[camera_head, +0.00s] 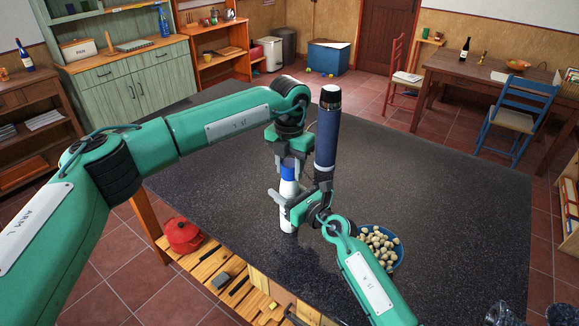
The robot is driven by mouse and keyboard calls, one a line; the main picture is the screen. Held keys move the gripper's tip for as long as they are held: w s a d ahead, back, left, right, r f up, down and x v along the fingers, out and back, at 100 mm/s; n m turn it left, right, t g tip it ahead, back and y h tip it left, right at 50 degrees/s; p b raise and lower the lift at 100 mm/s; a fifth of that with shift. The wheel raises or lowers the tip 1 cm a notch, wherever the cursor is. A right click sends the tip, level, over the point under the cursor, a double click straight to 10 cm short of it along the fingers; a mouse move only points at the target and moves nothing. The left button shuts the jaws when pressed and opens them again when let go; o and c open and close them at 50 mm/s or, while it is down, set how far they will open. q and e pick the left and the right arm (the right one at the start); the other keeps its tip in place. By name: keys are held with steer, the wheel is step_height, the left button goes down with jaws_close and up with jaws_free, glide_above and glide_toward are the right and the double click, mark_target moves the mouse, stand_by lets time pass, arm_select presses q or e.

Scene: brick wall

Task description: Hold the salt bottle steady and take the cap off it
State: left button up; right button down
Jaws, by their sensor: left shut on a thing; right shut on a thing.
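The salt bottle (288,188) is white, slim and upright on the dark tabletop (430,185), near its front edge. Its blue cap (288,172) sits at the top, in line with the body; I see no gap between them. My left gripper (288,163) comes down from above and is shut on the cap. My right gripper (286,203) reaches in from the right and is shut around the bottle's body, hiding part of its middle.
A tall dark blue cylinder (327,135) stands close to the right of both grippers, its base hidden. The tabletop is clear to the right and left. A red pot (183,236) sits on a lower shelf.

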mark_target(289, 163)
arm_select(q)
steer(key=n, duration=0.5)
arm_select(e)
steer(key=shift+d+f, duration=0.1)
steer(key=shift+f, duration=0.15)
arm_select(q)
steer(key=n, duration=0.9)
steer(key=shift+s+n, duration=0.1)
steer(key=shift+n, duration=0.3)
steer(key=shift+r, duration=0.2)
steer(key=shift+r, duration=0.95)
steer(key=shift+r, duration=0.1)
steer(key=shift+r, duration=1.9)
arm_select(e)
steer(key=c, duration=0.6)
jaws_free()
steer(key=shift+r, duration=0.15)
